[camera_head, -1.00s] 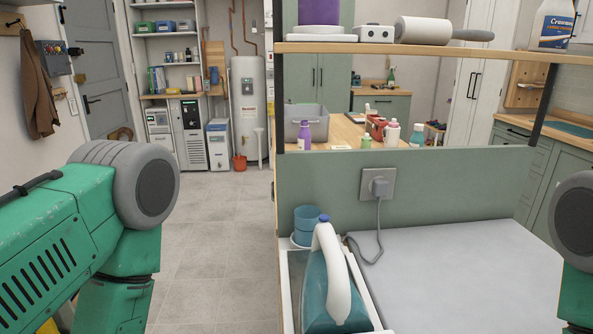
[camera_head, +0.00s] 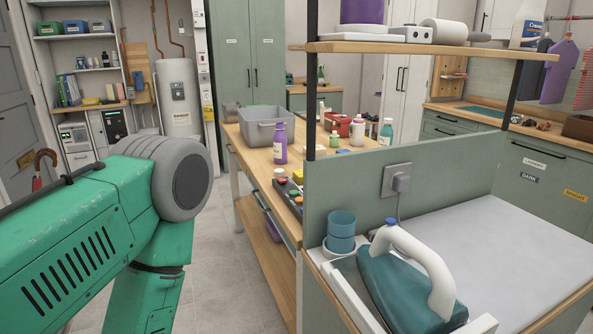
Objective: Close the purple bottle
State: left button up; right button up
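A purple bottle (camera_head: 280,144) with a white label stands upright on the wooden table (camera_head: 253,170), in front of a grey bin. Its top looks narrow and purple; at this size I cannot tell whether a cap is on it. My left arm comes in from the left and its lower part runs out of the bottom of the view. Neither of my grippers shows. My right arm is out of view.
A grey bin (camera_head: 266,124) and several bottles stand on the table. A green partition (camera_head: 350,180) with a shelf (camera_head: 420,48) stands at right; an iron (camera_head: 405,285) sits before it. Open floor (camera_head: 222,260) lies left of the table.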

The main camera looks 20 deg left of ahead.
aim_at(280, 139)
jog(key=i+j+z, duration=0.25)
jog(key=j+z, duration=0.15)
jog(key=j, duration=0.4)
jog(key=i+j+z, duration=0.15)
jog(key=j+z, duration=0.2)
jog(key=j, duration=0.5)
jog(key=j+z, duration=0.4)
jog(key=j, duration=0.45)
jog(key=j+z, duration=0.45)
jog(key=j, duration=0.7)
